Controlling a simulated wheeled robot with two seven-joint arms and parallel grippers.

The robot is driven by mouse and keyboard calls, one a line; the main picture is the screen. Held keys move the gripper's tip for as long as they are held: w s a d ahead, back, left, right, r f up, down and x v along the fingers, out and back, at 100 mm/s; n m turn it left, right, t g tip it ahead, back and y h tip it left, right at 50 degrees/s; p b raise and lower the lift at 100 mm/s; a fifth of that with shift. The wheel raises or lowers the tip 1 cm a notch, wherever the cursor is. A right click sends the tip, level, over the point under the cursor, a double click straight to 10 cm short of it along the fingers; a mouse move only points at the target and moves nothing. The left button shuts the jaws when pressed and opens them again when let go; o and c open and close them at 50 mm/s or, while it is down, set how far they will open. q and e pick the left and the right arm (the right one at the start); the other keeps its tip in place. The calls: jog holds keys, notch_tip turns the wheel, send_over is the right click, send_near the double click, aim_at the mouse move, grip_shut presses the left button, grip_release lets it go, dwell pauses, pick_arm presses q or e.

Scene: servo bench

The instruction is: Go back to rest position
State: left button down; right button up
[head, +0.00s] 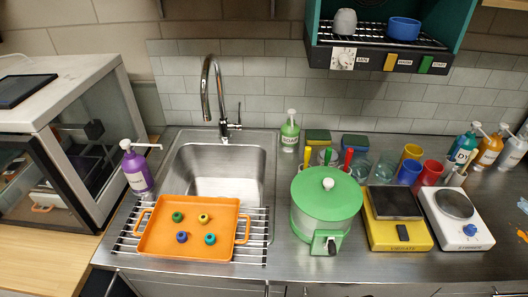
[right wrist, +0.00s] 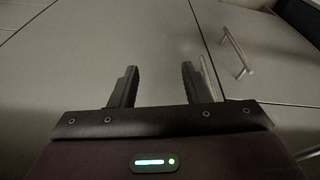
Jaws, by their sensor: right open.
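My right gripper (right wrist: 158,87) shows in the right wrist view with its two dark fingers apart and nothing between them. It faces plain grey panels, and a metal bar handle (right wrist: 236,52) is beyond it to the right, apart from the fingers. My right gripper does not show in the head view. My left gripper is not in either view.
A glass-fronted cabinet (head: 90,70) is at left.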

jog(key=s+d+f+g, duration=0.1)
jog(key=s+f, duration=0.3)
jog(key=f, duration=0.6)
jog(key=s+f, duration=0.4)
jog(key=f, duration=0.6)
jog(key=s+d+f, duration=0.3)
jog(key=s+f, duration=0.8)
jog(key=s, duration=0.4)
jog(key=shift+f+g, duration=0.2)
jog(key=shift+g, duration=0.2)
jog(key=shift+s, duration=0.1)
